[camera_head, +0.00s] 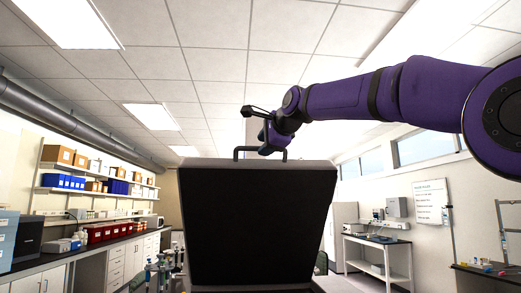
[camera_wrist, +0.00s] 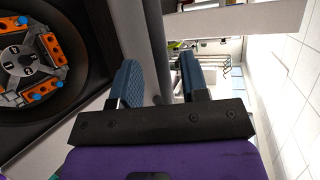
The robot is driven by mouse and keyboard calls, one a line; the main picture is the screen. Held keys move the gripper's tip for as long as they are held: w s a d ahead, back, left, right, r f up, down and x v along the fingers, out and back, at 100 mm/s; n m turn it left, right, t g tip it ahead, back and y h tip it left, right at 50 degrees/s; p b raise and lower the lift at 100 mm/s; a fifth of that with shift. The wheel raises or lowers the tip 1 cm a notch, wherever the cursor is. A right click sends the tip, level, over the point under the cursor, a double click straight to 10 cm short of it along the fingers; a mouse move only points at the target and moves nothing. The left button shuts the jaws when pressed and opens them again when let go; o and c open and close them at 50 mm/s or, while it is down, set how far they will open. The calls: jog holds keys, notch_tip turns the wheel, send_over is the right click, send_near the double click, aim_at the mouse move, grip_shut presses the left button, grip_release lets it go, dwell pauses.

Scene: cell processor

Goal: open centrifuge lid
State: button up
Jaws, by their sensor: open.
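The centrifuge lid (camera_head: 258,225) stands raised in the head view, a broad dark panel with a grey rim.
A long bench (camera_head: 75,262) with boxes and red bins runs along the left, under shelves (camera_head: 100,192). Pipettes (camera_head: 163,268) stand left of the lid. A white cart (camera_head: 378,258) stands at the right. The air above the lid is clear apart from my arm.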

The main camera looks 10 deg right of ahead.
jog(key=v, duration=0.7)
jog(key=shift+s, duration=0.15)
jog(key=s+d+f+n+g+h, duration=0.1)
jog(key=s+d+f+n, duration=0.4)
jog(key=s+f, duration=0.6)
jog(key=s+d+f+n+g+h, duration=0.2)
jog(key=s+d+f+n+g, duration=0.2)
jog(key=s+f, duration=0.8)
jog(key=s+d+f+n+g+h, duration=0.2)
jog(key=s+d+f+n, duration=0.4)
jog(key=s+f, duration=0.5)
notch_tip(320, 180, down, 9)
jog(key=shift+s+d+r+g, duration=0.2)
jog(key=shift+d+g, duration=0.4)
jog(key=shift+d, duration=0.3)
